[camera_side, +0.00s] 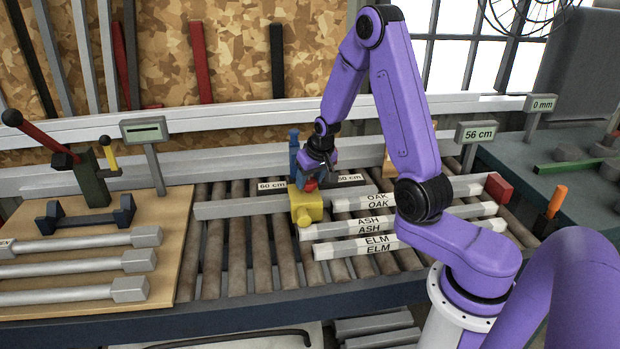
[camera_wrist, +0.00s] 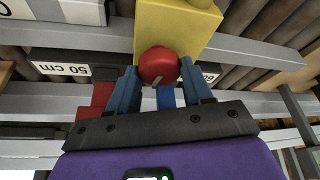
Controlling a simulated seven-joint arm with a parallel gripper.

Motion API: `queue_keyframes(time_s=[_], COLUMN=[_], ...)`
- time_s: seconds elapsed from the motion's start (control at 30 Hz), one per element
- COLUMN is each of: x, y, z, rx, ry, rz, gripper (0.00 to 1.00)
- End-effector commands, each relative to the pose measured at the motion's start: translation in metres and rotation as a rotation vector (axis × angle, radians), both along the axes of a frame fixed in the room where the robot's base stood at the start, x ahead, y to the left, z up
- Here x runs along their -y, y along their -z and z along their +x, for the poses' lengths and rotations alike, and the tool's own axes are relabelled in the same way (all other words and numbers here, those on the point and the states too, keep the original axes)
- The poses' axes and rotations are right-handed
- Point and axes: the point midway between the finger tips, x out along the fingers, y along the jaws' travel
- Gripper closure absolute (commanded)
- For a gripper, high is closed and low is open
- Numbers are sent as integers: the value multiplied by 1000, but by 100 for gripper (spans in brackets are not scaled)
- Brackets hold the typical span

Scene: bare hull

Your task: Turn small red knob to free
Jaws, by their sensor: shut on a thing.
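The small red knob (camera_side: 311,185) sits on a yellow block (camera_side: 307,210) on the rail over the rollers. In the wrist view the knob (camera_wrist: 158,63) is a round red ball shape against the yellow block (camera_wrist: 180,22), with a small pale mark at its lower edge. My gripper (camera_side: 312,178) is at the knob from above. In the wrist view its two blue fingers (camera_wrist: 161,76) stand on either side of the knob and are shut on it. Part of the knob is hidden by the fingers in the side view.
A blue upright piece (camera_side: 294,150) stands just behind the block. Labelled bars, OAK (camera_side: 376,202), ASH (camera_side: 369,228) and ELM (camera_side: 377,246), lie to the right. A sign reads 56 cm (camera_side: 478,133). A wooden board (camera_side: 165,220) with metal bars is at left.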

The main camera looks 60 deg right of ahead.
Motion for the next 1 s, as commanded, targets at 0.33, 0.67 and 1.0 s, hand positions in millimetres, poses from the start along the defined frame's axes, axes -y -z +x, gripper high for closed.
queue_keyframes(time_s=[0.33,0.67,1.0], x=[5,7,7], y=[-1,-1,-2], z=[1,1,1], rx=[6,10,12], ry=[-61,-122,-183], rz=[-3,-6,-6], gripper=[80,80,80])
